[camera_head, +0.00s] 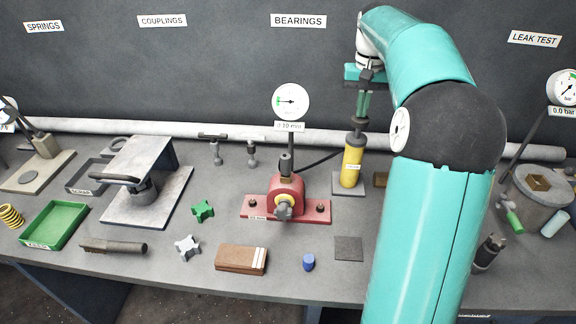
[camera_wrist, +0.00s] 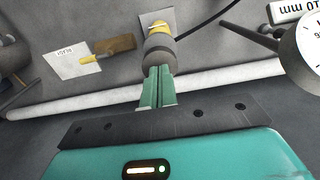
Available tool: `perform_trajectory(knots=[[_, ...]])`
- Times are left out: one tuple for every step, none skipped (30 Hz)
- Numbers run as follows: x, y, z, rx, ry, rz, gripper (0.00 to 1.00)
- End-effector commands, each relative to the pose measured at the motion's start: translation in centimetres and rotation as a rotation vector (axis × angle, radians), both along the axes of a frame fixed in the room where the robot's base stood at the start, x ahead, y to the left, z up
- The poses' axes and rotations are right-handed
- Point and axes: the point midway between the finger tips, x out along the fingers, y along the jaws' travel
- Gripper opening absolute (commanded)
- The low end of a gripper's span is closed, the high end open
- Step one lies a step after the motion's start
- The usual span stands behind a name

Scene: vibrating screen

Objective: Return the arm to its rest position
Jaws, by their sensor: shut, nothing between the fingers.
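My arm is teal with a black elbow joint and fills the right-centre of the head view. It bends over at the top, and my gripper (camera_head: 361,114) points down from its end. The green fingers are shut together with nothing between them. Their tips are just above the dark top of a yellow cylinder (camera_head: 352,162) on a grey plate. In the wrist view my gripper (camera_wrist: 158,72) is also shut, with its tips close to the cylinder's dark knob (camera_wrist: 159,48). I cannot tell whether they touch.
A red vibrating unit (camera_head: 286,199) with a round dial (camera_head: 291,102) stands left of the yellow cylinder. A green tray (camera_head: 54,226), a grey stand (camera_head: 147,192) and a brown block (camera_head: 240,258) are on the bench. A grey drum (camera_head: 540,194) stands at right. A pale pipe runs along the back.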

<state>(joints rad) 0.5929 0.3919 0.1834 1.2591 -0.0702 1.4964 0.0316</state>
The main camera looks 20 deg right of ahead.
Motion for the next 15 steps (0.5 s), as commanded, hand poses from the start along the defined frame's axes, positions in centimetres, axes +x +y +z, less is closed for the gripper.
perform_trajectory(knots=[[0.0, 0.0, 0.0, 0.000, 0.000, 0.000, 0.00], [0.0, 0.0, 0.0, 0.000, 0.000, 0.000, 0.00], [0.0, 0.0, 0.0, 0.000, 0.000, 0.000, 0.00], [0.0, 0.0, 0.0, 0.000, 0.000, 0.000, 0.00], [0.0, 0.0, 0.0, 0.000, 0.000, 0.000, 0.00], [0.0, 0.0, 0.0, 0.000, 0.000, 0.000, 0.00], [0.0, 0.0, 0.0, 0.000, 0.000, 0.000, 0.00], [0.0, 0.0, 0.0, 0.000, 0.000, 0.000, 0.00], [0.0, 0.1, 0.0, 0.000, 0.000, 0.000, 0.00], [0.0, 0.2, 0.0, 0.000, -0.001, 0.002, 0.00], [-0.1, 0.4, 0.1, -0.002, -0.002, 0.004, 0.00], [-0.2, 0.8, 0.3, -0.006, -0.005, 0.010, 0.00], [-0.3, 1.2, 0.4, -0.008, -0.008, 0.015, 0.00], [-0.5, 1.7, 0.7, -0.015, -0.014, 0.021, 0.00], [-0.8, 2.5, 1.0, -0.022, -0.022, 0.032, 0.00]])
